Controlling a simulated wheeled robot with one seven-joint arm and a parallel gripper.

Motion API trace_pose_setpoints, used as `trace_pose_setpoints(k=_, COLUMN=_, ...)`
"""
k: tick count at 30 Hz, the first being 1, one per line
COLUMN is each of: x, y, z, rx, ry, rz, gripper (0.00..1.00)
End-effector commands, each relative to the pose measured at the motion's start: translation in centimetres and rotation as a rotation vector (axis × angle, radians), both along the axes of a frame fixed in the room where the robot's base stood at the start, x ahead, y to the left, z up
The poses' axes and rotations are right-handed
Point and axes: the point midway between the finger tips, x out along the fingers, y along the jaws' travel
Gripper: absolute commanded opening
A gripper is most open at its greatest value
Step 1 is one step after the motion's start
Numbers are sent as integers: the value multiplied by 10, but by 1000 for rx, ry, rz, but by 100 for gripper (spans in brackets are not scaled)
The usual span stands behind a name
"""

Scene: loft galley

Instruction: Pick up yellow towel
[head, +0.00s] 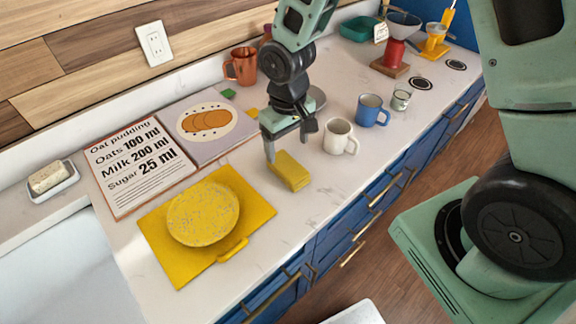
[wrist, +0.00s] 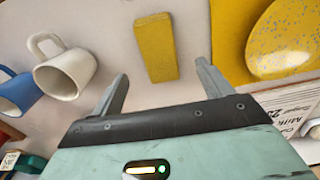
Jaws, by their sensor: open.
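The yellow towel (head: 290,172) looks like a small folded block lying flat on the white counter, right of a yellow mat. In the wrist view the towel (wrist: 156,48) lies ahead of and between the finger lines, with bare counter on both sides. My gripper (head: 289,148) is open and points down just behind the towel in the head view. Its fingers (wrist: 162,82) are empty in the wrist view and look apart from the towel. The exact height above the counter is hard to tell.
The yellow mat (head: 258,205) holds a speckled yellow plate (head: 203,212). A white mug (head: 340,137) and a blue mug (head: 372,110) stand right of the towel. A recipe board (head: 140,168) and a picture board (head: 190,150) lie behind. The counter in front of the towel is clear.

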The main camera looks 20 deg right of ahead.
Motion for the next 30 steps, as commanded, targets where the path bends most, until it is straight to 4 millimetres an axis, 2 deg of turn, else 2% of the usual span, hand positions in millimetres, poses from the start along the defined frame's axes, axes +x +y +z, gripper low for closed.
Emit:
trace_pose_setpoints(k=3, x=-1, y=0, z=-15, rx=-1, ry=3, rz=1, gripper=78)
trace_pose_setpoints(k=14, x=0, y=-1, z=-37, rx=-1, ry=4, rz=1, gripper=78)
trace_pose_setpoints(k=21, x=2, y=-2, z=-66, rx=-2, ry=3, rz=1, gripper=78)
trace_pose_setpoints(k=30, x=3, y=-2, z=-76, rx=0, ry=-1, rz=1, gripper=78)
